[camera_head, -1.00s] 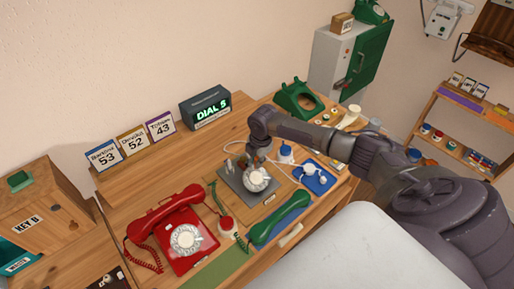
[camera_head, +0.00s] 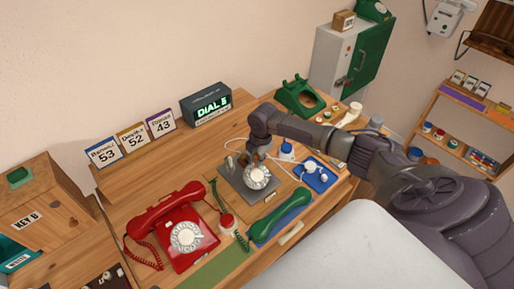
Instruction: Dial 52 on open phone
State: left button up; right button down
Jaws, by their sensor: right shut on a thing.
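The open phone is a grey base plate (camera_head: 235,182) with a bare white rotary dial (camera_head: 257,177) on it, in the middle of the desk. My right gripper (camera_head: 258,158) points down at the far edge of this dial. Its fingers are small and partly hidden, but they look shut at the dial. The finger hole they are at cannot be made out. A dark box with a green lit display (camera_head: 212,108) stands behind and seems to read "DIAL 5"; the digit is blurred. My left gripper is not in view.
A red phone (camera_head: 180,230) stands to the left of the open phone. A green handset (camera_head: 279,215) lies in front, and a blue tray (camera_head: 317,175) is to the right. Number cards (camera_head: 132,138) stand behind. A green phone body (camera_head: 298,97) sits at the back.

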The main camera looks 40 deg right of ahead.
jog(key=shift+s+d+f, duration=0.15)
jog(key=shift+s+d, duration=0.2)
jog(key=shift+d, duration=0.15)
jog(key=shift+s+d+f+p, duration=0.25)
jog(key=shift+s+d+p, duration=0.15)
jog(key=shift+s, duration=0.2)
jog(key=shift+s+d+f+p, duration=0.1)
jog(key=shift+s+f+p, duration=0.2)
jog(key=shift+s, duration=0.1)
dwell(0.4)
